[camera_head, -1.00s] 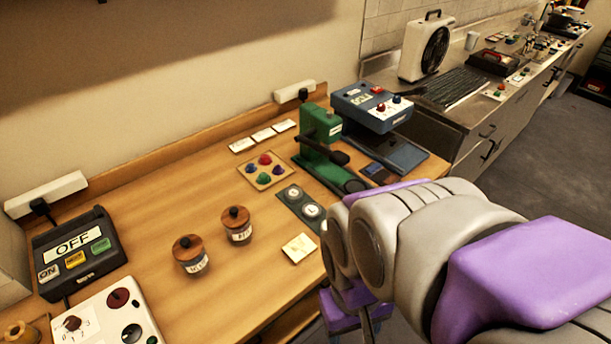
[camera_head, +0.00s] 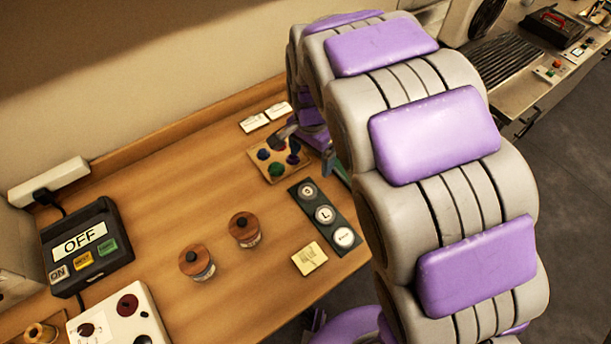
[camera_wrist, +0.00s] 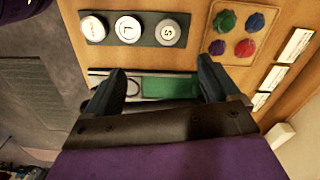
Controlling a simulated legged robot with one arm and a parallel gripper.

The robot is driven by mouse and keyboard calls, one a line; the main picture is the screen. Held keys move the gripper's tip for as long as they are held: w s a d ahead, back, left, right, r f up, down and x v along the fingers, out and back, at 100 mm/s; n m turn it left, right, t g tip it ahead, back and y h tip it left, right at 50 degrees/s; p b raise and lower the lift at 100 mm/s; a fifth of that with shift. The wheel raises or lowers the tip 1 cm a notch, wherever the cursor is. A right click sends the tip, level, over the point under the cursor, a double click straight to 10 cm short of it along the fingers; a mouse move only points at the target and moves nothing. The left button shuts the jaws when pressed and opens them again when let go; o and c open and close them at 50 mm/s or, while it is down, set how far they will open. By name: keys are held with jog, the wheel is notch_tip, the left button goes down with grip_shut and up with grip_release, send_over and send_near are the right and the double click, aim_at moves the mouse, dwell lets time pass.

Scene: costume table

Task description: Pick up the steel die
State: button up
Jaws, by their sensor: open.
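The middle disc (camera_head: 325,214) is marked L; in the wrist view another disc (camera_wrist: 168,33) is marked S. I cannot tell for certain which disc, if any, is the steel die. My gripper (camera_wrist: 158,84) is open and empty. Its fingers point toward a green machine (camera_wrist: 170,87) with a grey strip, and the disc tray (camera_wrist: 147,40) lies beyond the fingertips. In the head view my gripper is mostly hidden by my arm, near the board with coloured pieces.
A board (camera_head: 258,148) with several coloured pieces lies behind the tray, with white cards (camera_head: 254,123) further back. Two wooden-lidded jars (camera_head: 244,229) and a cream card (camera_head: 309,258) are near. A dark OFF box (camera_head: 85,245) stands left. Clear tabletop lies between box and board.

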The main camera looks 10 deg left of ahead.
jog(key=b, duration=0.3)
send_over(307, 192)
notch_tip(307, 192, down, 12)
jog(key=shift+s+d+f, duration=0.1)
jog(key=shift+d+f, duration=0.3)
jog(key=shift+d, duration=0.15)
jog(key=f, duration=0.1)
jog(key=a+f+b, duration=0.1)
jog(key=f, duration=0.1)
jog(key=a+f, duration=0.1)
jog(key=f, duration=0.1)
jog(key=shift+w, duration=0.25)
jog(key=shift+d+r, duration=0.15)
jog(key=shift+d, duration=0.15)
jog(key=shift+d+r, duration=0.1)
jog(key=shift+d, duration=0.35)
jog(key=shift+c, duration=1.4)
jog(key=shift+a, duration=0.1)
jog(key=c, duration=0.3)
jog(key=shift+a, duration=0.4)
jog(key=c, duration=0.5)
jog(key=shift+d, duration=0.2)
jog(key=c, duration=0.3)
